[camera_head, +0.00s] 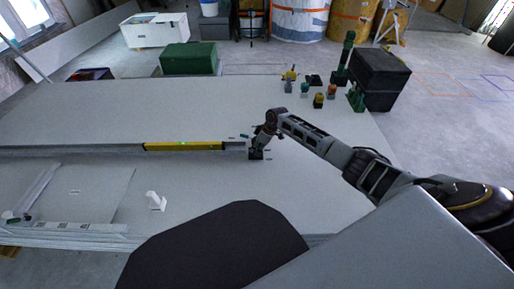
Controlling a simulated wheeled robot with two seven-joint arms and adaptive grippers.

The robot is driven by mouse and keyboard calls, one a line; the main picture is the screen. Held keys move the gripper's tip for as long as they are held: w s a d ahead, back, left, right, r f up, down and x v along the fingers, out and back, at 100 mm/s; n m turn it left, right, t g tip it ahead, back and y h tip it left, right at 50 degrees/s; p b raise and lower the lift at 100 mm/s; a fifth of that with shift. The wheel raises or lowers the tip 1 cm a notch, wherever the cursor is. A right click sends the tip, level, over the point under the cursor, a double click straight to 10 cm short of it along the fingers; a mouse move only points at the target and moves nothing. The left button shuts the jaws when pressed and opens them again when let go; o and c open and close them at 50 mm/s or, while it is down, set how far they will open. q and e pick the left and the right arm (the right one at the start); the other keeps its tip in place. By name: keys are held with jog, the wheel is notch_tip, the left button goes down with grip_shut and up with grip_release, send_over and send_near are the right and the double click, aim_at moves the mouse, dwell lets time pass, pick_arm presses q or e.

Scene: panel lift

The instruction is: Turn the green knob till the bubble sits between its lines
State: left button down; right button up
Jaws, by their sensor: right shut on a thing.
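A yellow spirit level (190,147) lies along a long pale rail on the large grey panel (110,115). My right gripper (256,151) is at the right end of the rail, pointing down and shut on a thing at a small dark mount. The green knob is not clearly visible; it seems hidden by the fingers. My left gripper is out of view.
Several small coloured blocks (318,101) stand at the panel's far right, near a black case (379,79). A green box (189,59) is behind the panel. A white bracket (156,201) stands in front of the level. The panel between is mostly clear.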

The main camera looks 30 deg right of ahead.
jog(key=shift+f+n+g+b, duration=0.1)
jog(key=shift+n+g+b, duration=0.35)
jog(key=shift+n, duration=0.65)
jog(key=o, duration=1)
jog(key=shift+r, duration=0.2)
jog(key=v, duration=1.1)
jog(key=shift+d+r, duration=0.25)
jog(key=shift+d, duration=0.15)
